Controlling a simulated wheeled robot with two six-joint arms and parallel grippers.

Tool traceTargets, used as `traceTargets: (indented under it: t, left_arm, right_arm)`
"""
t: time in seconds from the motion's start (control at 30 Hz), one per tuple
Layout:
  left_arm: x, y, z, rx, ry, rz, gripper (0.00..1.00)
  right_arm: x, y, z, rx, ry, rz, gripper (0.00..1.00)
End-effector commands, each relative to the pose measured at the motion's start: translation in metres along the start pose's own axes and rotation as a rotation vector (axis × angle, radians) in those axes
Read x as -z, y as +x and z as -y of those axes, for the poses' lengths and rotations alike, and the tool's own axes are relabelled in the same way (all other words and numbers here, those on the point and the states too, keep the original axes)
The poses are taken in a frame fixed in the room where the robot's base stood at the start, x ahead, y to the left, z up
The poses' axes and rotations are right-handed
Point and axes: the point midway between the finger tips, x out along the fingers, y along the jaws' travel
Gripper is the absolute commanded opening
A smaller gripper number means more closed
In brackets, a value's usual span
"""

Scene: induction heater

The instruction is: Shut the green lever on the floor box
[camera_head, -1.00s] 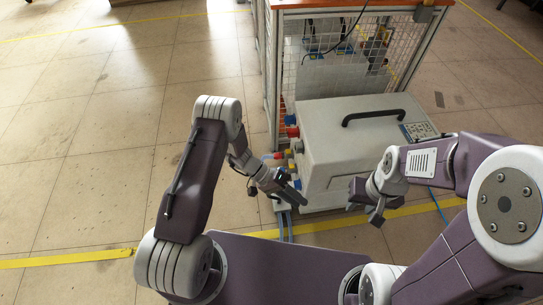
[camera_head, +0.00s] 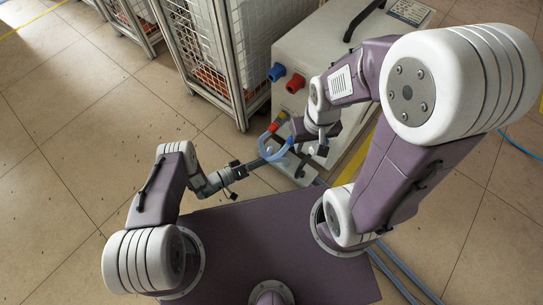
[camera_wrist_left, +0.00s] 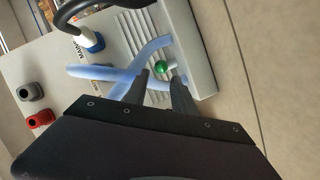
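The floor box (camera_head: 310,60) is a pale grey case with a dark carry handle, at the upper right of the head view. In the left wrist view its pale side panel (camera_wrist_left: 120,35) carries a small round green knob, the green lever (camera_wrist_left: 160,67). My left gripper (camera_wrist_left: 160,74) is open, its two dark fingertips on either side of the green knob or just short of it; contact cannot be told. In the head view my left gripper (camera_head: 262,161) reaches right toward the box's lower front. My right gripper (camera_head: 322,143) hangs before the box; its finger gap is unclear.
A translucent blue hose (camera_wrist_left: 100,75) curves beside the green knob and passes close to my left fingers. A red connector (camera_wrist_left: 40,119) and grey connector (camera_wrist_left: 31,91) stick out of the panel. A wire-mesh cage (camera_head: 215,45) stands left of the box. The floor at left is clear.

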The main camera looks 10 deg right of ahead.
Motion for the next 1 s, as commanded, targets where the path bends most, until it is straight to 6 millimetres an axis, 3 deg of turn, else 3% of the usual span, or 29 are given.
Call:
traceTargets:
  t: [0.03, 0.1, 0.33, 0.67, 0.8, 1.0]
  left_arm:
    - [-0.006, 0.013, 0.006, -0.004, 0.002, 0.006, 0.31]
    - [-0.006, 0.029, 0.006, -0.004, 0.003, 0.005, 0.31]
    - [-0.004, 0.067, 0.004, -0.002, 0.0, 0.004, 0.31]
    - [-0.001, 0.074, 0.0, 0.0, -0.002, 0.002, 0.31]
    - [-0.001, 0.074, 0.0, 0.0, -0.002, 0.002, 0.0]
    - [-0.002, 0.073, 0.0, 0.0, -0.002, 0.003, 0.0]
  right_arm:
    - [-0.002, 0.016, 0.0, 0.0, 0.0, 0.0, 0.36]
    - [-0.003, 0.027, -0.001, 0.0, 0.0, 0.001, 0.36]
    - [-0.005, 0.051, -0.001, 0.0, 0.0, 0.001, 0.36]
    - [-0.005, 0.052, -0.001, 0.0, 0.0, 0.001, 0.36]
    - [-0.005, 0.052, -0.001, 0.0, 0.0, 0.001, 0.36]
    - [-0.005, 0.052, -0.001, 0.0, 0.0, 0.001, 0.36]
